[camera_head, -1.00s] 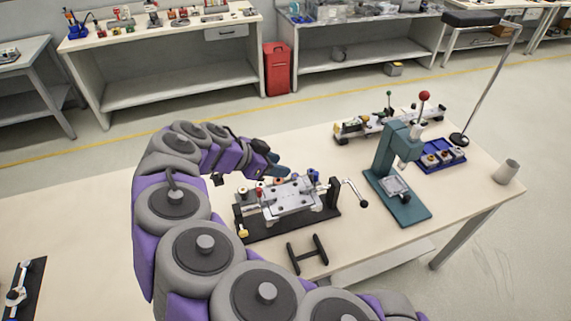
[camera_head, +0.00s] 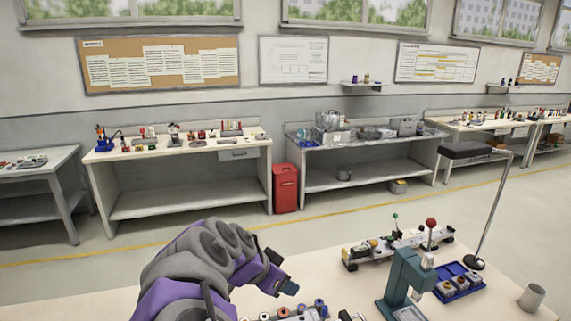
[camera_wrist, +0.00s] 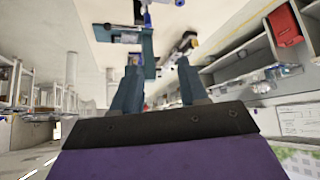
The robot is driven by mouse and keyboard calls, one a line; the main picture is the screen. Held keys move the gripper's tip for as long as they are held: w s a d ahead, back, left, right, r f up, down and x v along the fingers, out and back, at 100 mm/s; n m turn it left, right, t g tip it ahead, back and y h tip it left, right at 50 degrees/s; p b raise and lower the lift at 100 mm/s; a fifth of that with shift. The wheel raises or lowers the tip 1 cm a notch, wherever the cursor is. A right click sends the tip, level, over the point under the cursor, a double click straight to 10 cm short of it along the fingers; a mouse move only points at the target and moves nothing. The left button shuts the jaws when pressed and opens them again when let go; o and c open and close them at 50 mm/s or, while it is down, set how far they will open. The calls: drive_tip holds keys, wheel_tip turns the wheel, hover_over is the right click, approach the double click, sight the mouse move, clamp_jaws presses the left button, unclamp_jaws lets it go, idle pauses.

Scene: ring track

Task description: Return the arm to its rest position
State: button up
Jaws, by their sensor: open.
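My purple and grey arm rises from the bottom of the head view, over the left part of the near table (camera_head: 120,305). My gripper (camera_head: 285,286) is at its end, pointing right and a little down, above the clamp fixture (camera_head: 300,312), which is cut off at the bottom edge. In the wrist view my gripper (camera_wrist: 158,80) shows two teal fingers apart with nothing between them. The teal press (camera_head: 405,285) stands to the right of my gripper, apart from it; it also shows in the wrist view (camera_wrist: 148,55).
On the near table are a rail fixture (camera_head: 385,250), a blue tray (camera_head: 460,284) with small parts and a grey cup (camera_head: 532,296). A red bin (camera_head: 285,188) and workbenches (camera_head: 175,165) stand along the far wall. Open floor lies between.

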drive_tip(key=s+d+n+g+y, duration=0.4)
drive_tip(key=s+d+n, duration=0.1)
drive_tip(key=s+d, duration=0.9)
drive_tip(key=s+f+n+g+y, duration=0.1)
drive_tip(key=s+f+n, duration=0.1)
drive_tip(key=s, duration=0.7)
drive_tip(key=s+f+n+g, duration=0.2)
drive_tip(key=s+f, duration=0.2)
drive_tip(key=s, duration=0.6)
drive_tip(key=shift+s+d+f+y+b, duration=0.2)
drive_tip(key=shift+s+d+y+b, duration=0.1)
drive_tip(key=shift+d+y, duration=0.15)
drive_tip(key=shift+d, duration=0.25)
drive_tip(key=shift+a, duration=0.2)
